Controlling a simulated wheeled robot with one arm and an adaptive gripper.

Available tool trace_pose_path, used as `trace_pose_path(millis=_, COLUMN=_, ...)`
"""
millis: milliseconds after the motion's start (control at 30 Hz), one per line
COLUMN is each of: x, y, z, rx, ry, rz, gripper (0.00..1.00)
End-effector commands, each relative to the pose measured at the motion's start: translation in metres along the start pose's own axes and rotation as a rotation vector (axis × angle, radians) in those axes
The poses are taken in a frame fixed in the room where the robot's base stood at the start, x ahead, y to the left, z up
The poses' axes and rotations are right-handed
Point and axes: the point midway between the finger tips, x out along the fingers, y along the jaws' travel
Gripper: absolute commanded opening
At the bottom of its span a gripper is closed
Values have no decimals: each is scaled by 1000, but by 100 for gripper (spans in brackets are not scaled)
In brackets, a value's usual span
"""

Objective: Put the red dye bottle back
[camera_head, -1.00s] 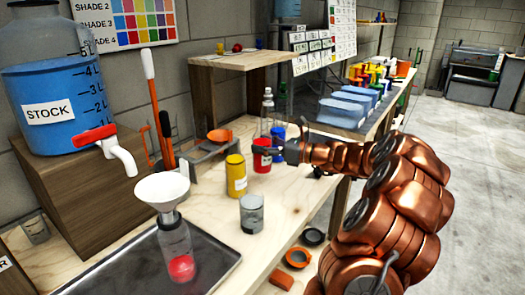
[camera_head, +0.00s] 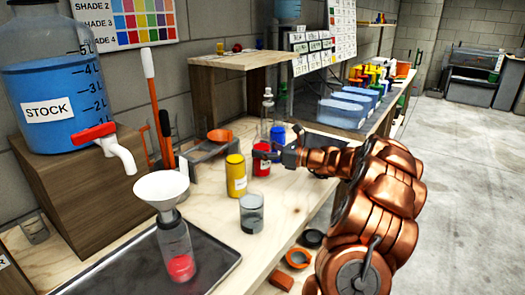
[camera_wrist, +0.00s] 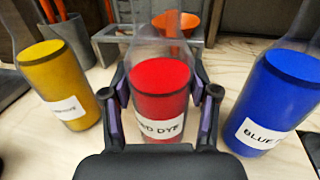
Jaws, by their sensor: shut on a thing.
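The red dye bottle (camera_head: 261,160) stands upright on the wooden bench, between the yellow bottle (camera_head: 236,176) and the blue dye bottle (camera_head: 278,136). My gripper (camera_head: 268,155) comes in from the right and is shut on the red bottle. In the wrist view the red bottle (camera_wrist: 160,90) sits between the two fingers, its label partly hidden by my gripper. The yellow bottle (camera_wrist: 58,84) is at left and the blue bottle (camera_wrist: 268,100) at right, both apart from the fingers. Whether the red bottle touches the bench is hard to tell.
A clear bottle with a funnel (camera_head: 175,245) and red liquid stands on a dark tray (camera_head: 105,282). A grey metal stand (camera_head: 205,150) with an orange funnel is behind. Loose rings (camera_head: 299,258) lie near the front edge.

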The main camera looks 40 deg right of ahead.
Motion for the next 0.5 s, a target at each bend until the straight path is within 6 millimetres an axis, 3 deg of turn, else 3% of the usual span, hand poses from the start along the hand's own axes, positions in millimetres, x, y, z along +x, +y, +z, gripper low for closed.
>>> trace_pose_path(millis=167, x=0, y=0, z=-2, rx=0, ry=-1, rz=1, gripper=8)
trace_pose_path(millis=200, x=0, y=0, z=-2, rx=0, ry=0, rz=1, gripper=64)
trace_pose_path(millis=400, x=0, y=0, z=-2, rx=0, ry=0, rz=1, gripper=84)
trace_pose_path(millis=500, x=0, y=0, z=-2, rx=0, ry=0, rz=1, gripper=85)
